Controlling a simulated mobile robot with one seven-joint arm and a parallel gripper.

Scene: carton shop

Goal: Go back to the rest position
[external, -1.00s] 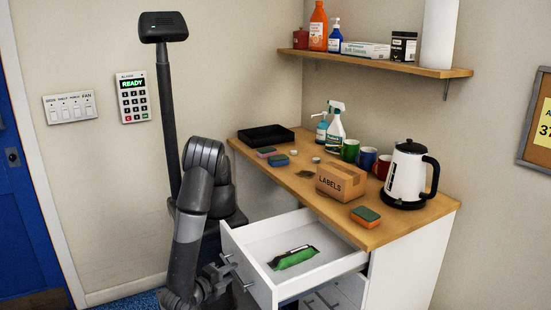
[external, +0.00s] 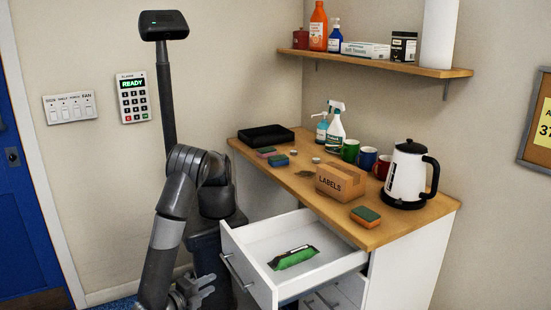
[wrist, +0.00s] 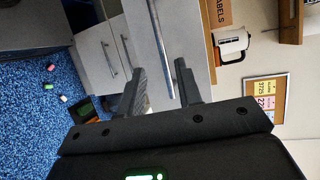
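My gripper (external: 196,287) is low at the left of the open drawer in the external view, apart from its handle (external: 236,270). In the wrist view its two fingers (wrist: 158,88) are spread apart with nothing held between them. The drawer (external: 330,262) is pulled out under the wooden counter and holds a green packet (external: 293,257). In the wrist view the long drawer handle (wrist: 161,45) shows beyond the fingers.
On the counter (external: 300,186) stand a LABELS box (external: 340,182), a kettle (external: 405,175), several mugs, sponges and a black tray (external: 266,135). The open drawer juts out beside my arm. Blue floor (wrist: 35,110) with a few small items shows in the wrist view.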

